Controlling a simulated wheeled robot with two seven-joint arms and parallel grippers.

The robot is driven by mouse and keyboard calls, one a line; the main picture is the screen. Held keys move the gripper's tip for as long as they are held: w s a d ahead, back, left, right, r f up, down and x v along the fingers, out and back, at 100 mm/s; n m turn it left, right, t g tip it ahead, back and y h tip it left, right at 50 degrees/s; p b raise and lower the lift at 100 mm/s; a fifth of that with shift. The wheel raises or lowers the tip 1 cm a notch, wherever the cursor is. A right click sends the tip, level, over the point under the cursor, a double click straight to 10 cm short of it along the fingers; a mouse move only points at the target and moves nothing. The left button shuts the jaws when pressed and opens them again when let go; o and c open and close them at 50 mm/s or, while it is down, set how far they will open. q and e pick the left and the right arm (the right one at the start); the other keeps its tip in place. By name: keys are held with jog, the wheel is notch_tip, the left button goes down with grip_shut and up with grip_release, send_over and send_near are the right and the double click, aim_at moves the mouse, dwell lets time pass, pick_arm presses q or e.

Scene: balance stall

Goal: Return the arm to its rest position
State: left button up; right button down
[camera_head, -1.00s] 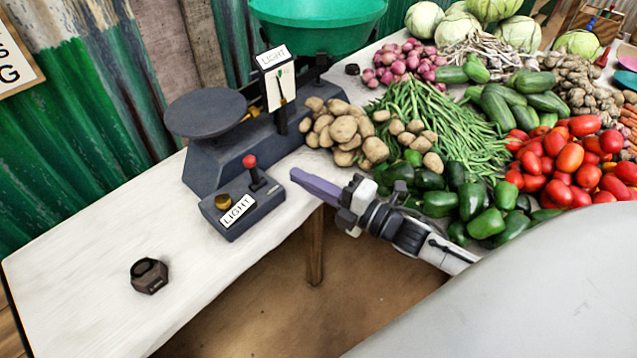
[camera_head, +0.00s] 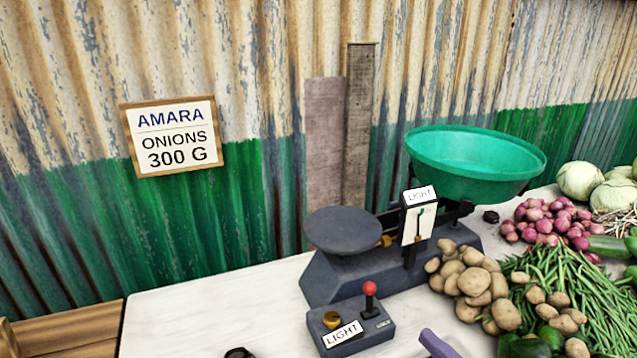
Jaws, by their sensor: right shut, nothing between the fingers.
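My right gripper (camera_head: 440,344) shows only as a purple fingertip at the bottom edge, right of the control box. It is shut and empty, and the rest of that arm is out of the frame. My left gripper is out of view. The dark balance (camera_head: 345,275) stands on the white table, with a flat empty plate (camera_head: 343,229) on its left and a green bowl (camera_head: 474,160) on its right. Its upright card reads LIGHT. The control box (camera_head: 350,325) in front has a red-knobbed lever (camera_head: 370,290), a brass knob and a LIGHT label.
A wall sign (camera_head: 172,136) reads AMARA, ONIONS 300 G. A dark weight (camera_head: 240,353) is cut off at the bottom edge. Another dark piece (camera_head: 491,216) lies beside the balance. Potatoes (camera_head: 470,284), beans (camera_head: 560,295) and onions (camera_head: 545,221) crowd the right. The table's left part (camera_head: 200,310) is clear.

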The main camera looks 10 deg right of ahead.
jog(key=s+a+f+m+g+h, duration=0.2)
jog(key=s+a+f+m+g, duration=0.2)
jog(key=s+f+m, duration=0.5)
jog(key=s+a+f+m+g+h, duration=0.2)
jog(key=s+a+f+m+g, duration=0.2)
jog(key=s+f+m, duration=0.5)
notch_tip(320, 180, down, 3)
jog(key=shift+s+a+r+m, duration=0.15)
jog(key=shift+s+a+m, duration=0.1)
jog(key=shift+a+m, duration=0.45)
